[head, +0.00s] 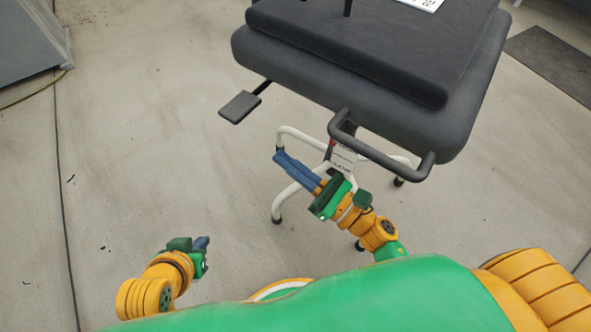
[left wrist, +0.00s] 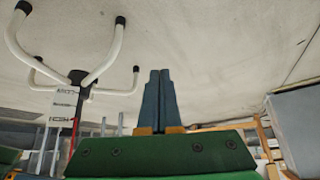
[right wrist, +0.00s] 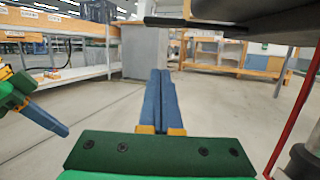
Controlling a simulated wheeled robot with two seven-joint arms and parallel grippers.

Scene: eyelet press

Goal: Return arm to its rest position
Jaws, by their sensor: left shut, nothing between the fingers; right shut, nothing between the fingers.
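My left gripper (head: 203,242) hangs low at the lower left of the head view, over bare floor. Its two blue fingers are together in the left wrist view (left wrist: 159,90), with nothing between them. My right gripper (head: 279,157) reaches forward near the middle of the head view, in front of the white chair legs and below the black seat. Its blue fingers are together and empty in the right wrist view (right wrist: 160,90). My left gripper also shows at the left edge of the right wrist view (right wrist: 45,118). No eyelet press can be made out.
A stool with a black cushioned seat (head: 345,70), a black bar handle (head: 385,160), a black paddle lever (head: 240,106) and white legs (head: 292,199) stands close to my right gripper. Shelves and benches (right wrist: 65,40) stand far off.

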